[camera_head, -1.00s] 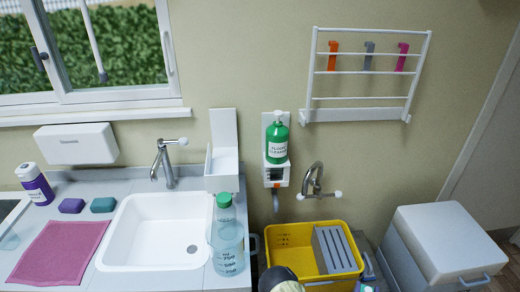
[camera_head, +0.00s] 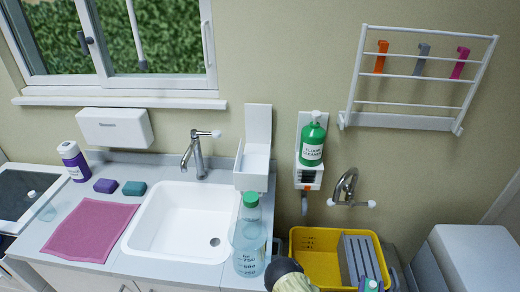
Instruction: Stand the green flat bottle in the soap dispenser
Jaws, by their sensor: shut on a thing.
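A green bottle (camera_head: 312,145) with a white top and a "floor cleaner" label stands upright in a white wall unit (camera_head: 308,177). I cannot tell whether it is the flat bottle of the task. To its left, a white wall holder (camera_head: 258,128) with a tall back plate and an open tray looks like the soap dispenser; I see no bottle in it. A clear bottle (camera_head: 249,250) with a green cap and measuring marks stands on the counter at the sink's right.
A white sink (camera_head: 180,235) with a tap lies left of the holder. A pink cloth (camera_head: 90,231), two sponges and a purple-white container (camera_head: 73,160) are further left. A yellow crate (camera_head: 310,249) with a grey ribbed insert stands at the lower right, below a second tap (camera_head: 346,187).

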